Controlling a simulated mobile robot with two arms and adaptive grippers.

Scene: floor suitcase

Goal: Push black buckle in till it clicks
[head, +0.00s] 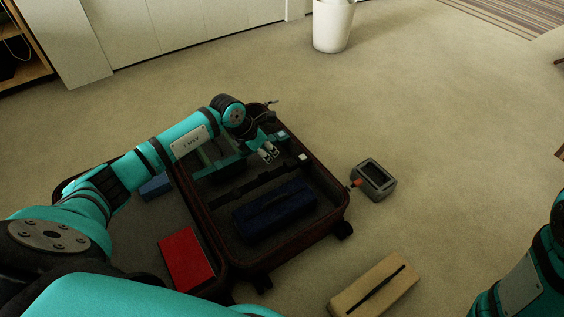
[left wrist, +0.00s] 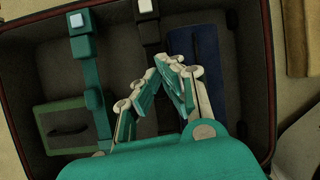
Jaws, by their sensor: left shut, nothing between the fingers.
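The open suitcase (head: 338,215) lies on the carpet. A black strap with a black buckle (left wrist: 148,32) and a white button (left wrist: 145,6) crosses its right half; the white button also shows in the head view (head: 303,157). A teal strap (left wrist: 90,75) with a pale blue button (left wrist: 76,20) runs beside it. My left gripper (head: 268,153) is shut and empty above the right half, between the teal and black straps in the head view. In the left wrist view its fingertips (left wrist: 172,64) cover part of the black strap. I cannot tell whether the buckle is latched.
A navy case (head: 273,209) and a green-framed item (left wrist: 62,127) lie in the right half; a red book (head: 187,258) and a blue item (head: 155,187) are in the left half. A grey device (head: 374,180) and a tan box (head: 374,286) stand on the carpet. A white bin (head: 332,27) stands behind.

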